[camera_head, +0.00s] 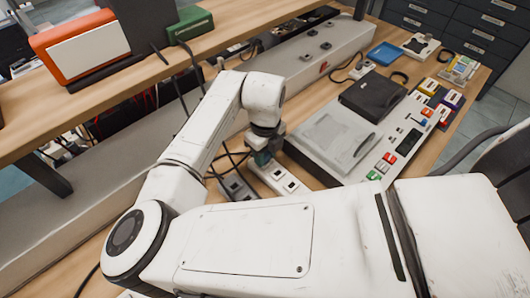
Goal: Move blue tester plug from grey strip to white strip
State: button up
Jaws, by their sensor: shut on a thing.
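My gripper (265,143) points down near the middle of the view, partly hidden by my own arm. It is shut on a small blue-teal plug (262,158), taken to be the blue tester plug. The plug is at the far end of the white strip (277,181). I cannot tell whether it is seated in a socket or just above it. The white strip shows dark sockets along its top. The grey strip (238,187) lies just left of the white strip, with dark cables beside it. Its near end is hidden by my arm.
A grey-white device (335,141) with coloured buttons stands right of the strips, with a black box (373,97) behind. A blue tray (384,54) lies farther back. A raised shelf (232,22) at the left carries an orange-and-white box (80,47) and a green box (189,24).

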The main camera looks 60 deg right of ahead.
dwell(0.8)
jog(key=o, duration=1.1)
jog(key=shift+c, duration=0.2)
notch_tip(320, 180, up, 10)
jog(key=shift+r+b, duration=0.15)
jog(key=shift+b, duration=0.4)
jog(key=shift+r+p, duration=1.95)
jog(key=shift+r, duration=0.75)
